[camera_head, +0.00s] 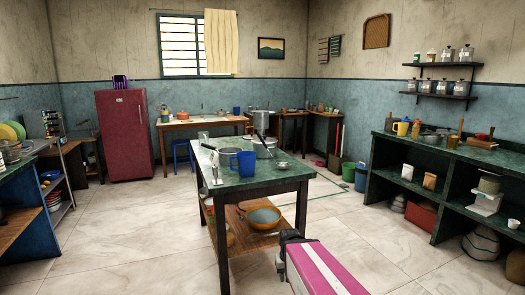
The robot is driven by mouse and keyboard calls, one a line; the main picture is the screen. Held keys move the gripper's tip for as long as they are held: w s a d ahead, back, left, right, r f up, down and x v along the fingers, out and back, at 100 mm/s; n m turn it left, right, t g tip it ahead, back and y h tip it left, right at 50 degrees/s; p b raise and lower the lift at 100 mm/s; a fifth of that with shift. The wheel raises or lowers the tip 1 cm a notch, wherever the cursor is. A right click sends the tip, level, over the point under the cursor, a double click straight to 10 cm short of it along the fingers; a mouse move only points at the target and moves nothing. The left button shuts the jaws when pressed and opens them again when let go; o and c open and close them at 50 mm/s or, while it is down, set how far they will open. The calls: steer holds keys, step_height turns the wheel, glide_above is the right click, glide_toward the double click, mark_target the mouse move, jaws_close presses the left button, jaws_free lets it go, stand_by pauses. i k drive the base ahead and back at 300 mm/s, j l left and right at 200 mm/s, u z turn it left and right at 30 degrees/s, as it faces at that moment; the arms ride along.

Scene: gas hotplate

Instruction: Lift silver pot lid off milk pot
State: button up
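A large silver pot (260,121) stands far off by the back wall, right of the wooden table. It is too small to tell whether a lid sits on it or whether it is the milk pot. Another silver vessel (265,150) stands on the green-topped table, partly behind a blue mug; I cannot make out a lid on it. A pink and white link of my arm (325,270) shows at the bottom, in front of this table. I cannot make out my gripper's fingers.
A dark shelf unit (450,152) lines the right. A red fridge (126,135) stands back left. Tiled floor (130,235) is clear on the left.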

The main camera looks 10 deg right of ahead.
mark_target(268, 140)
steer(key=i+l, duration=0.15)
steer(key=l, duration=0.15)
steer(key=i+l, duration=0.2)
steer(key=l, duration=0.15)
steer(key=i+l, duration=0.15)
steer(key=l, duration=0.15)
steer(key=i+l, duration=0.15)
steer(key=l, duration=0.2)
steer(key=u, duration=0.05)
